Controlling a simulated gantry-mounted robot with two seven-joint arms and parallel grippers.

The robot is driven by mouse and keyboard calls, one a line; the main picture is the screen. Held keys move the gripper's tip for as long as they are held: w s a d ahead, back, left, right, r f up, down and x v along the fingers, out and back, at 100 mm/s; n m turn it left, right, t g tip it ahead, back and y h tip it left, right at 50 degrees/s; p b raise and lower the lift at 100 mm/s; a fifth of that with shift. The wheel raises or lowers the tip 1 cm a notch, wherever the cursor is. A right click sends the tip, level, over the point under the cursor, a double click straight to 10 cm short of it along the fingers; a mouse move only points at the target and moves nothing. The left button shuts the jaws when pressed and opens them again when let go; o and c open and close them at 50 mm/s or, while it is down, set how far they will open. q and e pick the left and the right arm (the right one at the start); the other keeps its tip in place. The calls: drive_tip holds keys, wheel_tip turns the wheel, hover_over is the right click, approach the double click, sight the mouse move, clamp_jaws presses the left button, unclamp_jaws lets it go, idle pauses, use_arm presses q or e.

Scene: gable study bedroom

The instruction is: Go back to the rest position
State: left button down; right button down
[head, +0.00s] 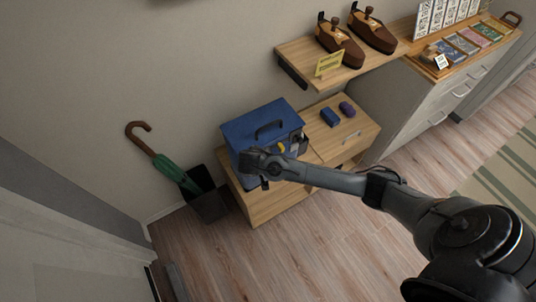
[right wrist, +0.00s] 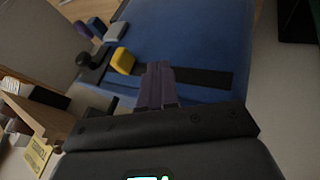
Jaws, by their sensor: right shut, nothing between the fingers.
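My right arm comes in from the right in the head view, and its gripper (head: 254,163) is at the front of a blue box (head: 262,122) with a dark handle. The right wrist view shows the fingers (right wrist: 159,78) closed together and empty over the blue surface (right wrist: 195,35). A dark strip lies across that surface beside the fingertips. I cannot tell whether the fingers touch the box. My arm hides part of the box's front. My left gripper is in neither view.
The box stands on a low wooden cabinet (head: 345,128) with small blue and purple items. A wooden shelf (head: 345,72) holds brown shoe-like objects. A green umbrella (head: 172,170) leans in a dark bin (head: 207,200) to the left. Open floor (head: 290,250) lies in front.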

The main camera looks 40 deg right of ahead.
drive_tip(key=v, duration=0.8)
drive_tip(key=s+a+f+g+y+p, duration=0.2)
drive_tip(key=s+a+p, duration=0.15)
drive_tip(key=s, duration=0.65)
drive_tip(key=s+a+f+g+y+p, duration=0.1)
drive_tip(key=s+a+f+y+p, duration=0.3)
drive_tip(key=s, duration=0.6)
drive_tip(key=s+a+r+n, duration=0.1)
drive_tip(key=s+a+r, duration=0.1)
drive_tip(key=s+r, duration=0.5)
drive_tip(key=w+d+r+n+t, duration=0.1)
drive_tip(key=w+r+n+t, duration=0.2)
drive_tip(key=w+r+n, duration=0.2)
drive_tip(key=shift+d+r+y, duration=0.25)
drive_tip(key=shift+r+y, duration=0.15)
drive_tip(key=shift+r, duration=1.05)
